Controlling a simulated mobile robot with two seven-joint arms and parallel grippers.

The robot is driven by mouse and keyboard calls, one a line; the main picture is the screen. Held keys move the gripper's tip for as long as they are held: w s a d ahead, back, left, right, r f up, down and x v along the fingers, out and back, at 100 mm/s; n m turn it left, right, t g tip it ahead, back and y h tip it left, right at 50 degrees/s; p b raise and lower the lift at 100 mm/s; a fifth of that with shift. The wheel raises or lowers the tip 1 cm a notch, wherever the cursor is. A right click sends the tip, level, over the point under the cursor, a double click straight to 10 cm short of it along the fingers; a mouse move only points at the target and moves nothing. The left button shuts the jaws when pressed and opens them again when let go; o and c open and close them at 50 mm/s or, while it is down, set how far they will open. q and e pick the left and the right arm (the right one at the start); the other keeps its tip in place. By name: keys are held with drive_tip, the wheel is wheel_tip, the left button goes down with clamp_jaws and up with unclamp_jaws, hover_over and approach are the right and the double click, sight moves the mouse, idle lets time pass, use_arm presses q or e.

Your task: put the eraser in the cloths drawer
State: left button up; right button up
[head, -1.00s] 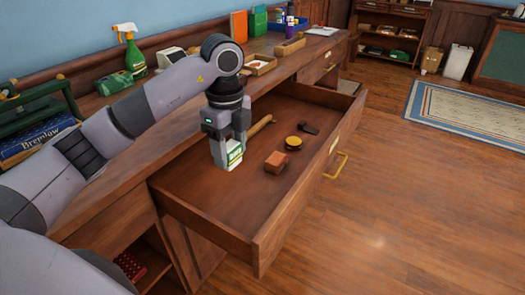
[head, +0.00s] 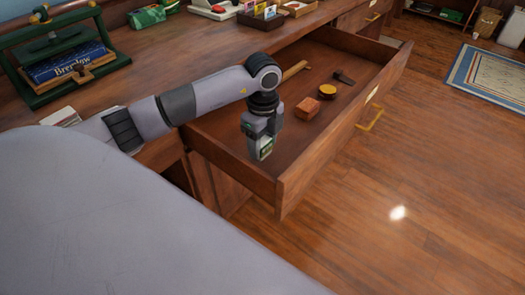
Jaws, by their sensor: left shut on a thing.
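My left gripper (head: 264,146) is shut on a small green and white block, which looks like the eraser (head: 265,153). It holds the block over the near end of an open wooden drawer (head: 235,152). Whether the block touches the drawer floor I cannot tell. Inside the drawer lie a reddish-brown block (head: 307,109), a round yellow-topped tin (head: 327,91), a small dark tool (head: 344,78) and a wooden handle (head: 296,70). No cloths show in the drawer. My right gripper is out of view.
The drawer's front has a brass handle (head: 371,119) and faces open wood floor. On the counter stand a green press (head: 60,50) with a blue book (head: 66,65) and a small card box (head: 265,17). A rug (head: 490,75) lies at the far right.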

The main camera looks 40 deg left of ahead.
sight(262, 152)
use_arm(q)
drive_tip(key=shift+f, duration=1.55)
drive_tip(key=shift+f, duration=0.1)
drive_tip(key=shift+f, duration=0.15)
drive_tip(key=o, duration=1.1)
drive_tip(key=shift+c, duration=0.2)
wheel_tip(262, 152, up, 13)
drive_tip(key=shift+f+p, duration=0.2)
drive_tip(key=shift+p, duration=0.55)
